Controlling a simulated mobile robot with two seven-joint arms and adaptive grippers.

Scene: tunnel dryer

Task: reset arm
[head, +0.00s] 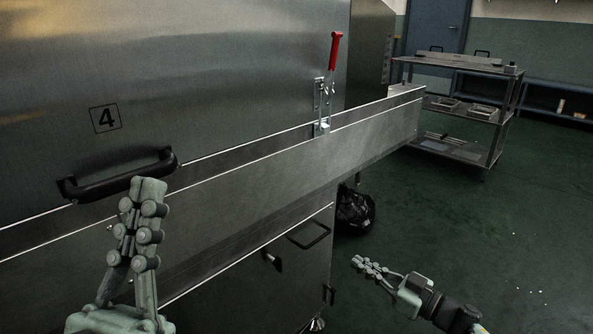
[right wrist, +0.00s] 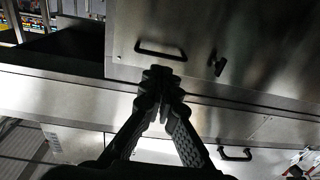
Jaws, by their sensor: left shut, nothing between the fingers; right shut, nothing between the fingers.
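My left gripper (head: 145,235) stands upright at the lower left of the head view, in front of the steel dryer panel (head: 230,60) and just below the black handle (head: 118,180) beside the number 4. Its fingers are shut and empty; I cannot tell whether it touches the handle. My right gripper (head: 372,267) is low at the right of the head view, over the green floor, apart from the dryer. Its fingers are shut with nothing between them. In the right wrist view the right gripper (right wrist: 160,85) points at steel panels with a black handle (right wrist: 160,50).
A black bag (head: 355,210) lies on the floor by the dryer's end. A steel shelf cart (head: 460,110) stands at the back right. The green floor (head: 500,230) at right is mostly clear.

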